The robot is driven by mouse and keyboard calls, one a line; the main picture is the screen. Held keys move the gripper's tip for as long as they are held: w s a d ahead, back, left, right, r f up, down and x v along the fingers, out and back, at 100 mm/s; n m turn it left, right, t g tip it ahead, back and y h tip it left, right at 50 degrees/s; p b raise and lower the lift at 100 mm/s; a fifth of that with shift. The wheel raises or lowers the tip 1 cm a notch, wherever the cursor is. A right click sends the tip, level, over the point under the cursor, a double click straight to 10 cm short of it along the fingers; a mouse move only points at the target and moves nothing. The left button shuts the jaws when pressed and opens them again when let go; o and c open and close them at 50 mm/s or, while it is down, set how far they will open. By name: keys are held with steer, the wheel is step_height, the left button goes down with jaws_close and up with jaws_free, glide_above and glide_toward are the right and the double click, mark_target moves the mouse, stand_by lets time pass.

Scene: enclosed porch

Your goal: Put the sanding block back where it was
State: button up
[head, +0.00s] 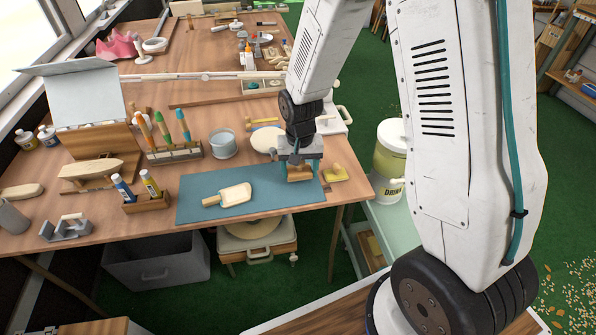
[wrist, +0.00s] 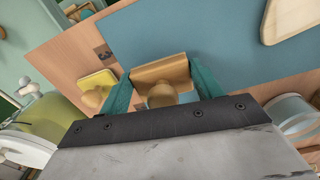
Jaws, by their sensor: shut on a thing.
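The sanding block is a tan wooden block with a round knob. It shows in the head view (head: 299,175) at the right end of the blue mat (head: 190,203) and in the wrist view (wrist: 158,72). My gripper (head: 299,166) points down over it, and its teal fingers stand on either side of the block in the wrist view (wrist: 163,84). The fingers are shut on the block. The block is over or on the mat's right edge; I cannot tell if it touches. A yellow pad with a knob (head: 334,174) lies on the bare wood just right of the mat.
A dark mark (wrist: 104,54) is on the wood beside the mat. The drink cooler (head: 390,160) stands right of the bench.

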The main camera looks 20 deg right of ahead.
steer(key=shift+s+d+f, duration=0.1)
steer(key=shift+s+f, duration=0.05)
steer(key=shift+f, duration=0.65)
steer(key=shift+a+f, duration=0.2)
steer(key=shift+f, duration=0.1)
steer(key=shift+a, duration=0.1)
steer(key=o, duration=1)
steer(key=shift+f, duration=0.1)
steer(key=shift+c, duration=0.2)
